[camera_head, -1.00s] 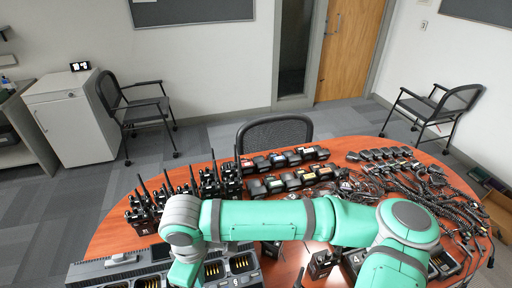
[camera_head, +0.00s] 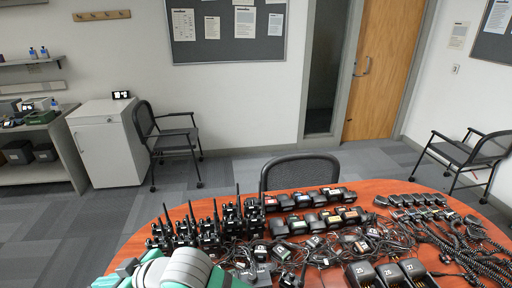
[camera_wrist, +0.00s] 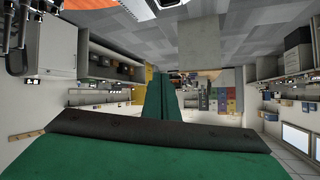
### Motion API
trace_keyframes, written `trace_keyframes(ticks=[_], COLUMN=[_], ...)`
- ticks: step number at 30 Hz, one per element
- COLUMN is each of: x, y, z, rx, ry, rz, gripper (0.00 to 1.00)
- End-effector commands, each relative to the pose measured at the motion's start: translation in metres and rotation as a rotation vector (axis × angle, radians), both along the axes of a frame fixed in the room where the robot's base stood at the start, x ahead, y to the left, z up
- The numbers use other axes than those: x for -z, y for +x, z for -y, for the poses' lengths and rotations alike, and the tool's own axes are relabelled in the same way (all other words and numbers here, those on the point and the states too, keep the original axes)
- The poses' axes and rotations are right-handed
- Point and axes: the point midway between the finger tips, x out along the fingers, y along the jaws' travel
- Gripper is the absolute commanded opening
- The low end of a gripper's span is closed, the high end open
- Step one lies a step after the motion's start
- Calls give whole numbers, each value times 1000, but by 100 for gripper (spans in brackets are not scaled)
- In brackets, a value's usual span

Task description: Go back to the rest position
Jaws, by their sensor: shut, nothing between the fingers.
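My gripper (camera_wrist: 163,78) shows in the wrist view as two narrow green fingers close together, shut with nothing between them. It points out into the room, away from the table, and the wrist view of the room is upside down. In the head view only part of my teal and grey arm (camera_head: 180,268) shows at the bottom edge. My gripper itself is out of that view.
The round wooden table (camera_head: 372,188) holds several upright radios (camera_head: 205,232), battery packs (camera_head: 310,222), chargers (camera_head: 390,274) and coiled cords (camera_head: 480,245). A chair (camera_head: 300,172) stands behind it.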

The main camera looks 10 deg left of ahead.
Motion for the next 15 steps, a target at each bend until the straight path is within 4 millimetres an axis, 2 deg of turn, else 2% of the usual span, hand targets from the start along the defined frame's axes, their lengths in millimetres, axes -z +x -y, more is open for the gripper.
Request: trace_keyframes(ticks=[3,7,11,15], x=[-23,-48,-69,-87], y=[3,10,20,36], z=[-13,-21,-21,-13], rx=[32,80,143,232], ry=[138,279,420,567], rz=[-13,-24,-36,-54], gripper=[0,0,0,0])
